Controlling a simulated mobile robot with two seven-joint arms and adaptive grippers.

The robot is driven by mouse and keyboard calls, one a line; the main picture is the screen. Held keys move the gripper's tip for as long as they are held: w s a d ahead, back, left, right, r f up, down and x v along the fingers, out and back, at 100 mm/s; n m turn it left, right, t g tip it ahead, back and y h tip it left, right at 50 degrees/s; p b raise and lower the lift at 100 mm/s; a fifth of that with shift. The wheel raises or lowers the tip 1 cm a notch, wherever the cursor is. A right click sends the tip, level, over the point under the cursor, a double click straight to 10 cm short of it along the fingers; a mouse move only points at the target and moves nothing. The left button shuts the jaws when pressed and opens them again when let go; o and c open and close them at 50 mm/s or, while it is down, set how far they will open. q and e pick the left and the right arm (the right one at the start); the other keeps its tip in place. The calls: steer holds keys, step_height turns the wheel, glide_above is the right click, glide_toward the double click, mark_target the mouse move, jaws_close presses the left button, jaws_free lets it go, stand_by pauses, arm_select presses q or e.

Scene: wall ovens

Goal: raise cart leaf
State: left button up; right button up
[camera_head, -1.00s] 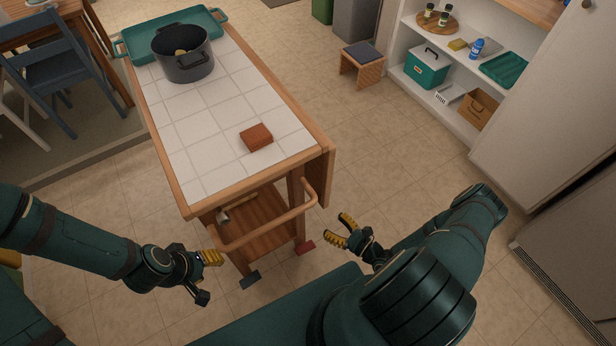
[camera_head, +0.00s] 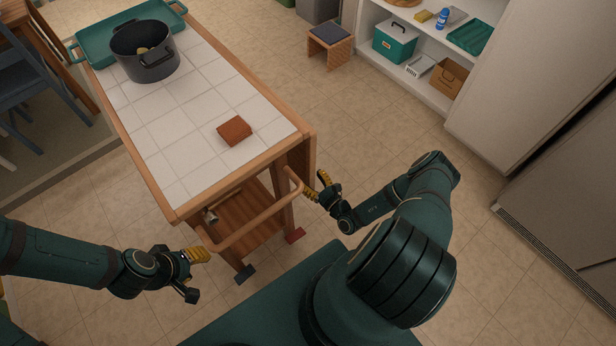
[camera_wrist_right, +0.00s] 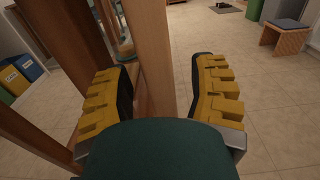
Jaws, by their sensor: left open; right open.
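The wooden cart with a white tiled top (camera_head: 185,100) stands in front of me. Its leaf (camera_head: 302,158) hangs down along the right long side. My right gripper (camera_head: 314,186) is open at the leaf's near lower corner, close to the cart's handle bar (camera_head: 255,222). In the right wrist view, an upright wooden board (camera_wrist_right: 151,60), which looks like the leaf, stands between the two yellow fingers, with a gap to the right finger. Contact with the left finger is unclear. My left gripper (camera_head: 197,256) is open and empty, left of the handle bar's left end.
A dark pot (camera_head: 145,62), a teal tray (camera_head: 92,48) and a brown block (camera_head: 235,131) are on the cart top. A stool (camera_head: 331,50), open shelves (camera_head: 400,84) and a tall cabinet (camera_head: 510,70) stand to the right. The floor beside the leaf is clear.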

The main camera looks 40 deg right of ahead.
steer(key=shift+w+a, duration=0.1)
steer(key=shift+w, duration=1.05)
jaws_close()
